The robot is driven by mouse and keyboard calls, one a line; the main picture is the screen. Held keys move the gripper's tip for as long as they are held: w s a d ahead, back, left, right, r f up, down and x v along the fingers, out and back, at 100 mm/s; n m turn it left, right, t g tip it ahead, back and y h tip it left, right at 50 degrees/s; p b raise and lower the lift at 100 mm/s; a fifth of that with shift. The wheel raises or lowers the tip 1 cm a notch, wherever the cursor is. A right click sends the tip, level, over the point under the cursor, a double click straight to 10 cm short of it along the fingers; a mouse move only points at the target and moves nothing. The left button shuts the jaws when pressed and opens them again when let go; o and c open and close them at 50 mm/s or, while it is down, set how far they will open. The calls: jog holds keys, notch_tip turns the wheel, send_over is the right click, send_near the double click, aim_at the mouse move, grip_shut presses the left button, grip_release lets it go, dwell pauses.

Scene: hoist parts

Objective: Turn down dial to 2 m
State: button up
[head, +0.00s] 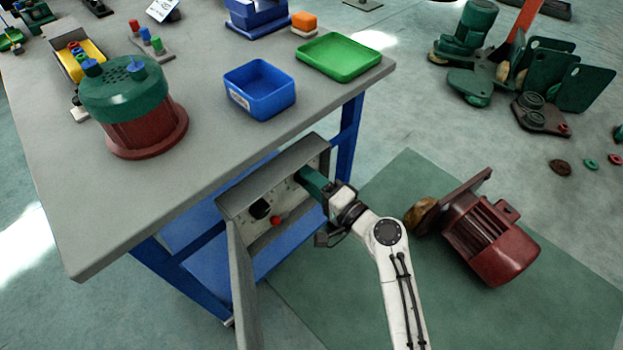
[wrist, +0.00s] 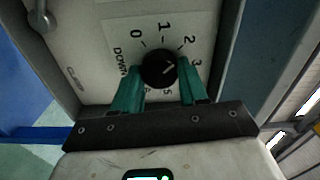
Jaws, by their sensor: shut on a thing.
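The black round dial (wrist: 158,69) labelled DOWN sits on a pale panel in the wrist view, with 0, 1, 2 and 3 around its upper side and partly hidden numbers below. Its white mark slants up and right, roughly toward the 2; the exact reading is hard to tell. My gripper (wrist: 162,74) has its green fingers shut on the dial, one on each side. In the head view my gripper (head: 313,181) reaches into the open control box (head: 240,208) under the table edge and hides this dial.
The box also holds a black knob (head: 260,208) and a red button (head: 276,221). Its grey door (head: 242,285) hangs open at the left. The workbench (head: 200,175) overhangs above. A dark red motor (head: 490,240) lies on the floor mat, right of my arm.

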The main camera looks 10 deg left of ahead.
jog(key=shift+d, duration=0.1)
dwell(0.3)
jog(key=o, duration=1.1)
jog(key=shift+c, duration=0.2)
jog(key=v, duration=1)
jog(key=shift+s+d, duration=0.25)
jog(key=shift+d, duration=0.05)
